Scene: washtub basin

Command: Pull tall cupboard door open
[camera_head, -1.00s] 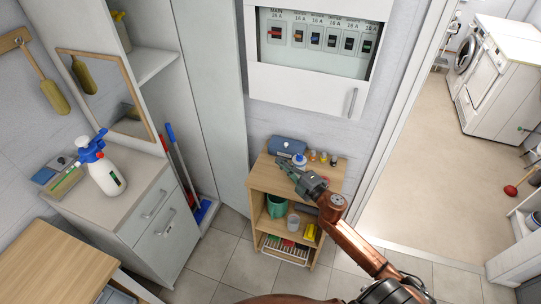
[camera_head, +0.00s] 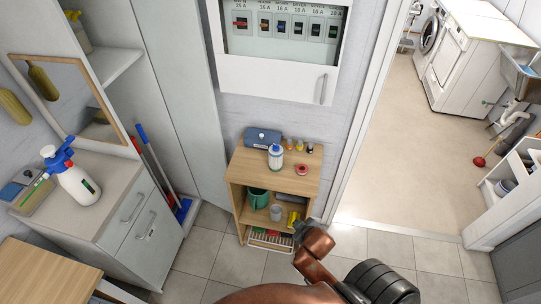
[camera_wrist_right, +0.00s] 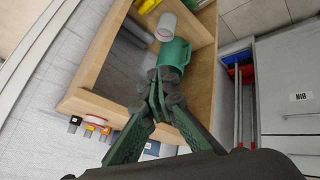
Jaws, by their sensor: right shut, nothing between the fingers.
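The tall cupboard's pale door (camera_head: 185,90) stands swung open in the head view. Beside it the cupboard's inside shows, with a shelf (camera_head: 108,68) and red and blue long-handled cleaning tools (camera_head: 165,180) standing at the bottom. My right gripper (camera_head: 303,228) is low in front of the small wooden shelf unit, to the right of the door and apart from it. In the right wrist view its green fingers (camera_wrist_right: 158,88) are shut with nothing between them. My left gripper is not in view.
The wooden shelf unit (camera_head: 232,172) holds a bottle (camera_head: 275,157), a blue box and a green jug (camera_head: 258,198). A white breaker box (camera_head: 275,78) hangs above. A drawer cabinet (camera_head: 115,237) with a spray bottle stands left. A doorway opens right; tiled floor between is partly clear.

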